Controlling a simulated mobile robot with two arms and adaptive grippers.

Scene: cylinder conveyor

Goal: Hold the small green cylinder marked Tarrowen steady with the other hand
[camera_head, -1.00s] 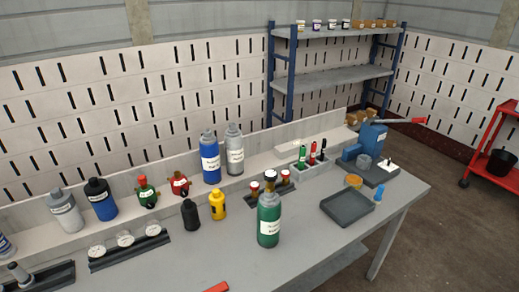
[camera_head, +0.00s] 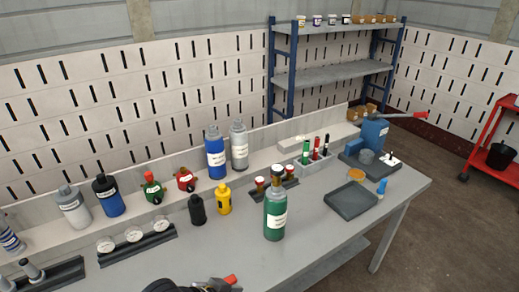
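The green cylinder (camera_head: 275,218) stands upright on the grey workbench, right of centre. My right gripper is not in view. Nothing touches the green cylinder.
A black bottle (camera_head: 197,210) and a yellow bottle (camera_head: 223,199) stand left of the cylinder. Behind it is a small rack with red-and-white-topped valves (camera_head: 278,189). A dark tray (camera_head: 351,200) lies to the right. A gauge strip (camera_head: 138,244) is at left. Bare bench surrounds the cylinder's front.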

